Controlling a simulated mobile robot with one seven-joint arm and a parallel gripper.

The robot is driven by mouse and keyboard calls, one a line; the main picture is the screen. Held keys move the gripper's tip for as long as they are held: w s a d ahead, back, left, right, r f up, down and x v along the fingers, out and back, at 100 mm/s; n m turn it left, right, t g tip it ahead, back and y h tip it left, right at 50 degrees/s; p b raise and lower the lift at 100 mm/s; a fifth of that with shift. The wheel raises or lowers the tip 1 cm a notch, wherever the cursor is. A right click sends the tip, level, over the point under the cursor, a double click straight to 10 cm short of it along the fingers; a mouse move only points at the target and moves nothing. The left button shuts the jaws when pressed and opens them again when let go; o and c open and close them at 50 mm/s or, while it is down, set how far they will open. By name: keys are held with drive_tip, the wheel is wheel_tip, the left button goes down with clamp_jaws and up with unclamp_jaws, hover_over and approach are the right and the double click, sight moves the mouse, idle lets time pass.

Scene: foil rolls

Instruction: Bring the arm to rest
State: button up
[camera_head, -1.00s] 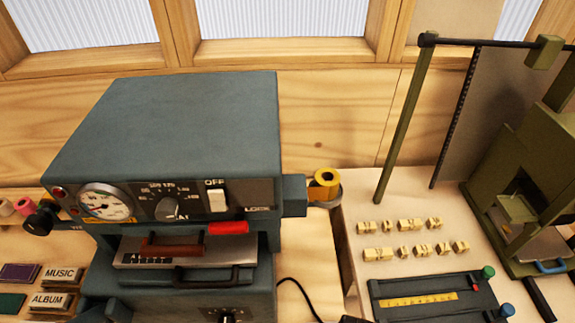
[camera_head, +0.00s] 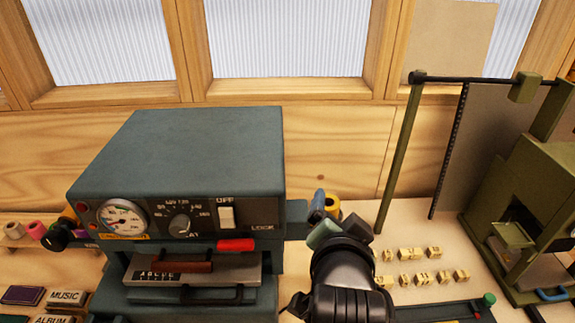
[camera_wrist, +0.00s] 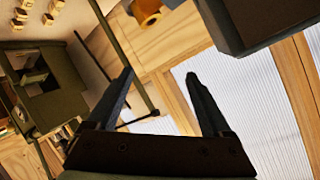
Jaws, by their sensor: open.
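My gripper (camera_head: 338,216) is in the lower middle of the head view, at the end of my dark arm, which comes up from the bottom edge. It is right of the grey-blue press machine (camera_head: 190,150) and in front of a yellow foil roll (camera_head: 332,206), which it partly hides. In the wrist view my gripper (camera_wrist: 158,77) has its two dark fingers spread apart with nothing between them. The yellow roll (camera_wrist: 150,18) shows beyond them at the top edge of that view.
Small lettered blocks (camera_head: 424,277) lie on the pale bench to the right. A green frame machine (camera_head: 530,200) stands at the far right. Pink and white rolls (camera_head: 37,230) and label blocks (camera_head: 62,298) are at the left. Windows (camera_head: 285,40) line the back wall.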

wheel_tip(320, 180, up, 14)
drive_tip(key=a+n+t, duration=0.3)
drive_tip(key=t, duration=0.2)
drive_tip(key=s+a+r+n+t, duration=0.1)
drive_tip(key=s+r+n+t, duration=0.1)
drive_tip(key=r, duration=0.6)
drive_tip(key=s+a+r+n+t+y, duration=0.1)
drive_tip(key=s+a+r+n+t, duration=0.1)
drive_tip(key=s+r+t, duration=0.2)
drive_tip(key=s+a+r+n+t+y, duration=0.1)
drive_tip(key=s+r, duration=0.5)
drive_tip(key=r, duration=0.6)
drive_tip(key=shift+s+a+r+n+t, duration=0.15)
drive_tip(key=shift+a+n+t, duration=0.35)
drive_tip(key=shift+t, duration=0.6)
